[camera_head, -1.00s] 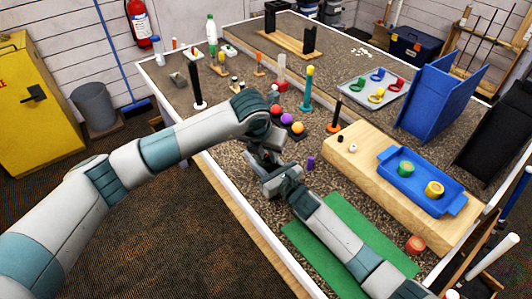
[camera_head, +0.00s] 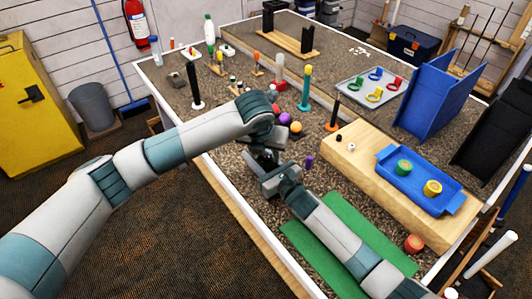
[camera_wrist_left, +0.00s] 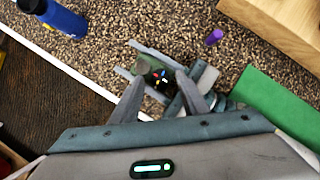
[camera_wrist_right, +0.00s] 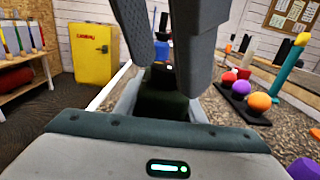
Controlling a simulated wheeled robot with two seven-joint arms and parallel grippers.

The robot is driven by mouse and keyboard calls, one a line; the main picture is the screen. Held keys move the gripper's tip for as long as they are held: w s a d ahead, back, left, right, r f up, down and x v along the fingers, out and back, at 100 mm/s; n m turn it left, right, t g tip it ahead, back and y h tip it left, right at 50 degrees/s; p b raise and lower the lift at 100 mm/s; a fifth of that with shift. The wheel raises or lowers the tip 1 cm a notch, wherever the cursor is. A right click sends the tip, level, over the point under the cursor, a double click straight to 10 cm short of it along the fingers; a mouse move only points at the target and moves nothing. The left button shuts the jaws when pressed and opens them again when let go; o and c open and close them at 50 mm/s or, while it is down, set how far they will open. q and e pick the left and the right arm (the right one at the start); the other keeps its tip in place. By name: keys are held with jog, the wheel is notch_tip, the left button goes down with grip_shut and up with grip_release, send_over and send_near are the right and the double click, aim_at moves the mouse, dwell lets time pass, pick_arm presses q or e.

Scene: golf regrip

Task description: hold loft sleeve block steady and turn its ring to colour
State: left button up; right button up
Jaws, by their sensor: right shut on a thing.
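The loft sleeve block (camera_wrist_left: 157,76) is a small dark block with several coloured marks on its top, seen in the left wrist view. My right gripper (camera_wrist_left: 176,66) is shut on it and holds it above the table. In the right wrist view the block (camera_wrist_right: 162,104) is a dark shape between the fingers. My left gripper (camera_wrist_left: 160,98) is open, its two fingers apart, pointing at the block from above. In the head view my left gripper (camera_head: 264,150) is just over the right gripper (camera_head: 268,176) and hides the block. I cannot tell whether the left fingers touch the ring.
A green mat (camera_head: 345,235) lies under my right arm. A purple cylinder (camera_head: 309,161) stands close to the right gripper. A wooden platform (camera_head: 370,172) with a blue tray (camera_head: 415,185) is on the right. Coloured balls (camera_wrist_right: 245,92) sit beyond the grippers.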

pick_arm(q)
jog(key=shift+r, duration=0.15)
jog(key=v, duration=1.1)
jog(key=shift+s+r, duration=0.2)
jog(key=shift+r, duration=0.15)
jog(key=shift+a, duration=0.1)
pick_arm(e)
jog(key=o, duration=1.2)
jog(key=shift+o, duration=0.2)
jog(key=shift+d, duration=0.1)
jog(key=v, duration=1.2)
